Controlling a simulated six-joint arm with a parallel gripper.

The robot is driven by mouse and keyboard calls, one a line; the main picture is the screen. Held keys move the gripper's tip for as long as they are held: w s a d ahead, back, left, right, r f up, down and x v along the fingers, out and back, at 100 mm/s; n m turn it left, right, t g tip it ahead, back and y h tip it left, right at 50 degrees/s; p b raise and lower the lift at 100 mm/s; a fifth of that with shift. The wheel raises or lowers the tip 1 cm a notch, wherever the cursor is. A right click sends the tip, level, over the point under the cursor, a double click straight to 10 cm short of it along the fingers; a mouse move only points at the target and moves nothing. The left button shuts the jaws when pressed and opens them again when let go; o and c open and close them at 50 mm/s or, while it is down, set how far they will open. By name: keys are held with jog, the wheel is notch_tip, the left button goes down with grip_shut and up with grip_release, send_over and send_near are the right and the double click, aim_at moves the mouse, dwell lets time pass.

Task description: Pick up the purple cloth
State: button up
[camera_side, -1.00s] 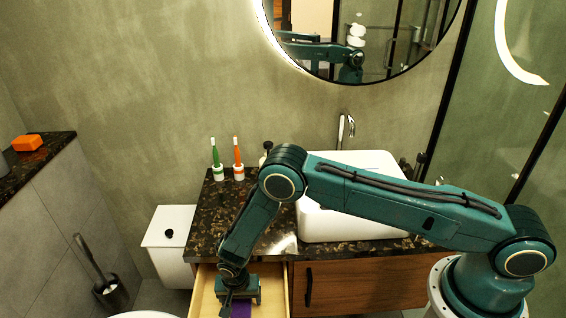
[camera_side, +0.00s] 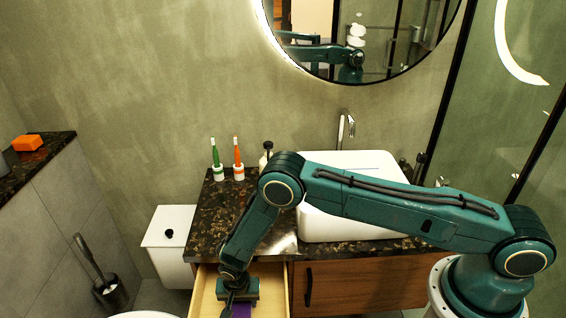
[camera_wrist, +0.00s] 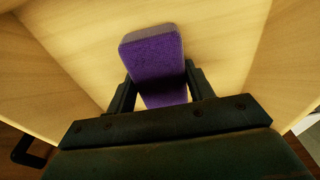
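The purple cloth (camera_wrist: 158,70) is a folded, block-like piece with a paler end, lying in the open wooden drawer. In the side view only a small purple part of it (camera_side: 241,311) shows below my gripper. My gripper (camera_wrist: 160,85) points down into the drawer, with one finger on each side of the cloth. The fingers are spread about the cloth's width and look very close to its sides. I cannot see a clear grip on it. The near part of the cloth is hidden by the gripper body.
The drawer's pale wooden walls (camera_side: 204,290) surround my gripper closely. Above is the dark stone counter (camera_side: 215,215) with a white basin (camera_side: 345,225), a green toothbrush (camera_side: 215,158) and an orange toothbrush (camera_side: 238,158) in holders. A white bin (camera_side: 170,245) stands left of the drawer.

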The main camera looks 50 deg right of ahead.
jog(key=shift+r, duration=0.15)
notch_tip(320, 180, up, 20)
dwell(1.0)
dwell(0.4)
